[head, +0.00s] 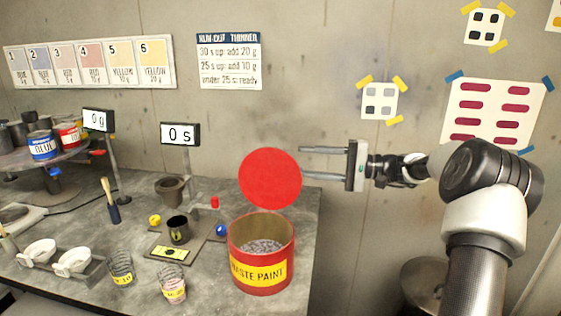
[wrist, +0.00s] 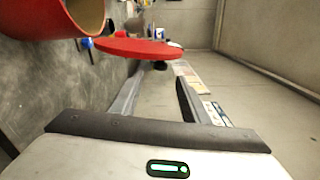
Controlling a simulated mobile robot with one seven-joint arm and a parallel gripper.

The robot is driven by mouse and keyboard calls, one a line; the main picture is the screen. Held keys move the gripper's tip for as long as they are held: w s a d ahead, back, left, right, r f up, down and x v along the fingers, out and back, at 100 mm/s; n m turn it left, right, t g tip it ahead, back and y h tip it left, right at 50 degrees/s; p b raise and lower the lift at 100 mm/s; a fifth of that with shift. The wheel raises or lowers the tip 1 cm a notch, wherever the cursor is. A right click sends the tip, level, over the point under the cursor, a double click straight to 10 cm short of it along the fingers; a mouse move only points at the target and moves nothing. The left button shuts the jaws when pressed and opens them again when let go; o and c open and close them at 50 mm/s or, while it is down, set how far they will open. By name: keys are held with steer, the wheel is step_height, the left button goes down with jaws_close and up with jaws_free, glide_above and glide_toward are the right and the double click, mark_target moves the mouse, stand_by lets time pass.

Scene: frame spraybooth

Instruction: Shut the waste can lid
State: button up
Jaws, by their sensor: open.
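The red waste can (head: 262,278) with a yellow "WASTE PAINT" label stands at the bench's right front corner. Its round red lid (head: 270,178) is raised upright at the back of the can, and grey contents show inside. My gripper (head: 302,163) is open, to the right of the lid at about its height, fingers pointing left. In the wrist view the lid (wrist: 130,48) lies just beyond my fingertips (wrist: 165,75), seen nearly edge-on. The can's open mouth (wrist: 85,12) is at the upper left. I cannot tell whether a fingertip touches the lid.
A round dark stool (head: 425,280) stands at right.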

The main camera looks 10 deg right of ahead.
mark_target(280, 160)
steer(key=x, duration=0.8)
steer(key=shift+c, duration=0.5)
jaws_close()
